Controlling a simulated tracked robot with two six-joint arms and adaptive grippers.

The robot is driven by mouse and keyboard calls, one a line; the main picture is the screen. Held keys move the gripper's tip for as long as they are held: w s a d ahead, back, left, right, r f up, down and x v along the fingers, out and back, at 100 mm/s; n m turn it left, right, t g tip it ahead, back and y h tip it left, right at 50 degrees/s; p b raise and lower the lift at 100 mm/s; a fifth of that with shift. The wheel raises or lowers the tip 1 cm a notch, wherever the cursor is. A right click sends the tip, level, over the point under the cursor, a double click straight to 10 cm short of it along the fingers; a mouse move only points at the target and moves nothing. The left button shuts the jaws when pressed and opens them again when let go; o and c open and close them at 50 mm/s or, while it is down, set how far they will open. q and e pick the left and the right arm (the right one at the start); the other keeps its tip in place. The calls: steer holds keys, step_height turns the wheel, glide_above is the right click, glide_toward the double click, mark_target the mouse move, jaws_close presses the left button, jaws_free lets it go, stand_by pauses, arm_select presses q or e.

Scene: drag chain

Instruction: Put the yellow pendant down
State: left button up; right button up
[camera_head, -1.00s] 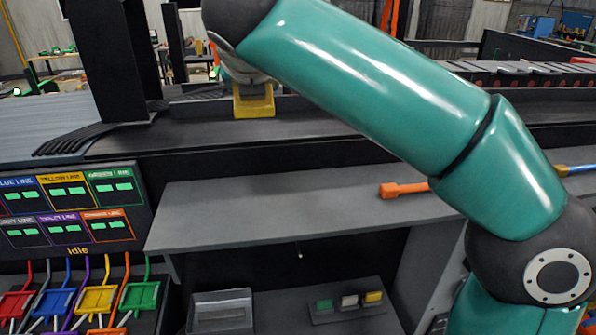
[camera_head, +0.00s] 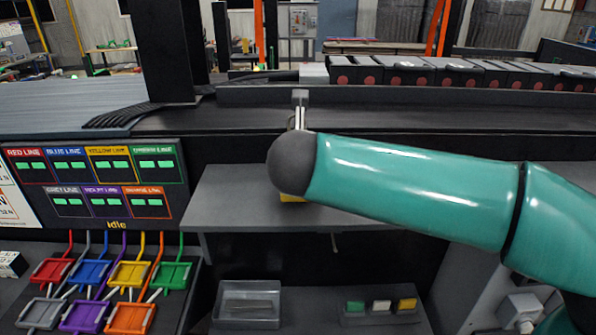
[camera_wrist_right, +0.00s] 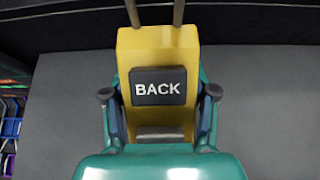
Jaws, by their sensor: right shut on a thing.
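The yellow pendant (camera_wrist_right: 160,53) fills the middle of the right wrist view, its dark "BACK" plate facing the camera and two metal rods rising from its top. My right gripper (camera_wrist_right: 160,97) is shut on it, with a finger on each side. In the head view only a small yellow edge of the pendant (camera_head: 291,198) shows below my right arm, in front of the grey shelf (camera_head: 228,188). The rods and a grey bracket show above the arm. The gripper itself is hidden there. I cannot tell whether the pendant touches the shelf. My left gripper is not in view.
A black ledge (camera_head: 400,121) runs behind the shelf. Left is a line-status panel (camera_head: 90,180) above several coloured handles (camera_head: 130,273). Below the shelf are a clear tray (camera_head: 248,303) and a button box (camera_head: 381,312). The shelf's left part is clear.

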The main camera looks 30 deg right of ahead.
steer(key=shift+f, duration=0.8)
steer(key=o, duration=1.4)
steer(key=v, duration=1.1)
steer(key=shift+a+r+b, duration=0.1)
steer(key=shift+b, duration=0.25)
steer(key=shift+s+a+r, duration=0.15)
steer(key=shift+s+r, duration=0.05)
steer(key=shift+s, duration=0.2)
steer(key=shift+f, duration=0.1)
